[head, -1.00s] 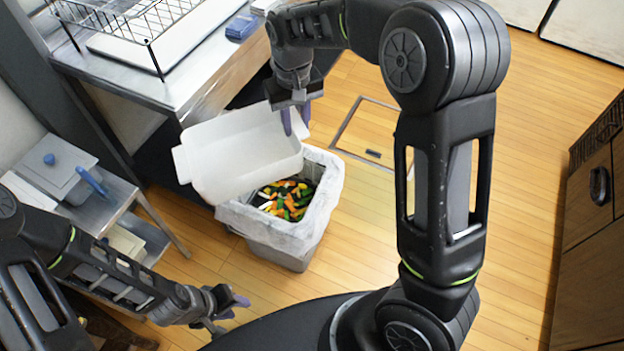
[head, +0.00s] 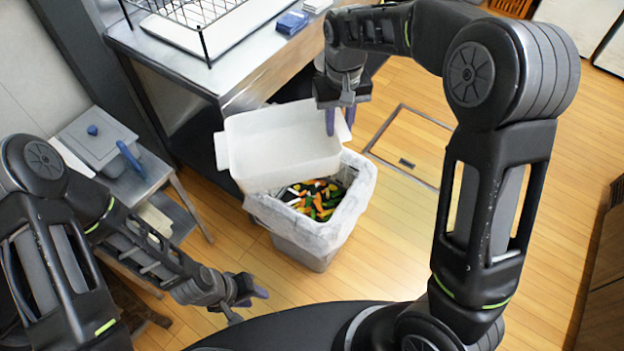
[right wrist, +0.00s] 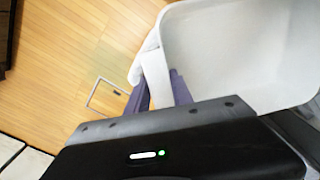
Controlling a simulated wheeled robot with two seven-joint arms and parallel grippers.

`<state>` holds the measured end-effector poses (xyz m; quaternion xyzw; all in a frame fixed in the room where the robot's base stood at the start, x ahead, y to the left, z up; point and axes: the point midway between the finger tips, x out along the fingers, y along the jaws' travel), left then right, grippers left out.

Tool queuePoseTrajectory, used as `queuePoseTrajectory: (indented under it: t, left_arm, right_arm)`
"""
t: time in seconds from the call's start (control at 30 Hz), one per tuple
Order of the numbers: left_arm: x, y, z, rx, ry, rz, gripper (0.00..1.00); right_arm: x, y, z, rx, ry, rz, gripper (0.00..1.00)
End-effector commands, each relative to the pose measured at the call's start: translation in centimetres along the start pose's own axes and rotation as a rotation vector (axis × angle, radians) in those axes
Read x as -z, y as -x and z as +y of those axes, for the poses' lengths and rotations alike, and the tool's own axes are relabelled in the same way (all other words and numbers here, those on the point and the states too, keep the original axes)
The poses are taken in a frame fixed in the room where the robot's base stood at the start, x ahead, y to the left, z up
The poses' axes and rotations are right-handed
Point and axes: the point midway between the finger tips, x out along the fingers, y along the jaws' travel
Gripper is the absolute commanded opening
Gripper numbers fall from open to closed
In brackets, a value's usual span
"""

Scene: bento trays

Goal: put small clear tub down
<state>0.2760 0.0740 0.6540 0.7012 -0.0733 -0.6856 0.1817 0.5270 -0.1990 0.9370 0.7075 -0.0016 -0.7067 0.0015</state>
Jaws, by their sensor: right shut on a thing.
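The tub (head: 270,150) is a whitish, plain rectangular container, and it looks opaque rather than clear. My right gripper (head: 339,118) is shut on its right end wall and holds it above the back-left of the bin. In the right wrist view the tub (right wrist: 235,50) shows a bare inner face, with the purple fingers (right wrist: 160,90) at its edge. The tub is tilted, and no contents show in it. My left gripper (head: 247,300) appears open and empty, low over the floor at the lower left.
A grey bin (head: 305,252) with a white liner holds orange, green and dark food scraps (head: 317,198). Behind it is a steel counter (head: 240,82) with a wire rack (head: 190,30) and blue packets (head: 291,22). A low shelf with a grey lidded container (head: 95,150) stands left. Floor to the right is clear.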

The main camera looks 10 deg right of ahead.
Motion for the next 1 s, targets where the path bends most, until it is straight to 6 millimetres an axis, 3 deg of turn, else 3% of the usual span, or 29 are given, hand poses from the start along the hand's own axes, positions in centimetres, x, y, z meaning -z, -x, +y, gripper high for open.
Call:
queuePoseTrajectory:
  t: [0.17,0.27,0.5,0.6,1.0]
  left_arm:
    - [0.0,0.0,0.0,0.0,0.0,0.0,0.36]
    - [0.0,0.0,0.0,0.0,0.0,0.0,0.36]
    - [0.0,0.0,0.0,0.0,0.0,0.0,0.36]
    - [0.0,0.0,0.0,0.0,0.0,0.0,0.36]
    - [0.0,0.0,0.0,0.0,0.0,0.0,0.36]
  right_arm:
    - [-0.1,-1.0,0.0,-0.002,0.0,-0.002,0.0]
    - [-0.5,-3.6,0.0,-0.006,0.001,-0.006,0.0]
    - [-3.0,-12.4,0.0,-0.006,0.001,-0.006,0.0]
    - [-3.8,-14.4,0.0,-0.002,0.0,-0.004,0.0]
    - [-4.0,-15.0,-0.1,0.0,0.0,0.001,0.0]
